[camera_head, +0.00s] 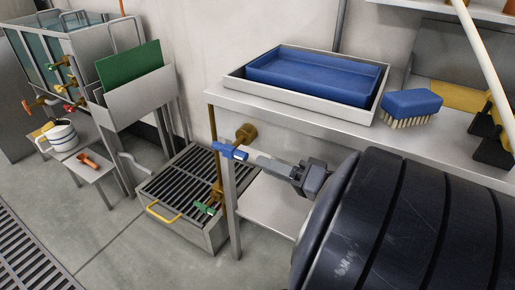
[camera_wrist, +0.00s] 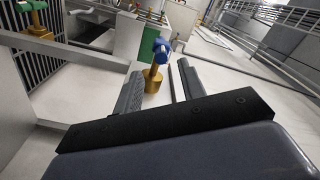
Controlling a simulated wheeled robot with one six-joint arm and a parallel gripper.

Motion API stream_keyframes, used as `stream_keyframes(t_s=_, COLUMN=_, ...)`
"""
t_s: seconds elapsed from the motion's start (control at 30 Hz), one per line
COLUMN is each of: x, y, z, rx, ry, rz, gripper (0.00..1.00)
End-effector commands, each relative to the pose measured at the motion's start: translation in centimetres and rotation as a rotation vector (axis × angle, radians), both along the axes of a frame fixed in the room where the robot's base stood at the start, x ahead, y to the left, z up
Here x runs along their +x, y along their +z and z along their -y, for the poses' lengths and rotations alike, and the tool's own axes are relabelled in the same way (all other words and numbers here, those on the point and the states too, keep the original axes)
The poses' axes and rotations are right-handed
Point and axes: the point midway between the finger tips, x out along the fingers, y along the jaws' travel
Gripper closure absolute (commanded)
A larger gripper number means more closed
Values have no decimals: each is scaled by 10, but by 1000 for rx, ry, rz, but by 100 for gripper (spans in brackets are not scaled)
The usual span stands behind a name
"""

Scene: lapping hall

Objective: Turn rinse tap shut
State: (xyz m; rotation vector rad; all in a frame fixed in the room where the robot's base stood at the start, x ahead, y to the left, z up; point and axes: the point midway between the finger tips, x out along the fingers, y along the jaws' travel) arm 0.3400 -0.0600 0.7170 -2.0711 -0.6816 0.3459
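A tap with a blue lever handle (camera_head: 230,152) and a brass body (camera_head: 246,132) sits at the left front corner of the steel bench; which tap is the rinse tap is not labelled. In the wrist view its blue handle (camera_wrist: 161,48) stands ahead of the gap between my fingers, above the brass body (camera_wrist: 153,80). My gripper (camera_head: 260,161) points at the handle from the right, its fingertips close to it. In the wrist view my gripper (camera_wrist: 160,68) is open, with nothing held. Contact with the handle cannot be told.
A green-handled tap (camera_head: 205,208) is over the slatted floor basin (camera_head: 163,191) below. The bench (camera_head: 290,119) holds a blue tray (camera_head: 314,74) and a brush (camera_head: 411,103).

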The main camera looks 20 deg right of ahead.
Motion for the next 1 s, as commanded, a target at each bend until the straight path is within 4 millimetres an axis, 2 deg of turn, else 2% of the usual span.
stream_keyframes(t_s=0.33, x=-11, y=0, z=7, rx=1, ry=1, rz=0, gripper=61)
stream_keyframes(t_s=0.8, x=-10, y=0, z=7, rx=0, ry=1, rz=1, gripper=61)
stream_keyframes(t_s=1.0, x=-3, y=-1, z=1, rx=0, ry=4, rz=1, gripper=61)
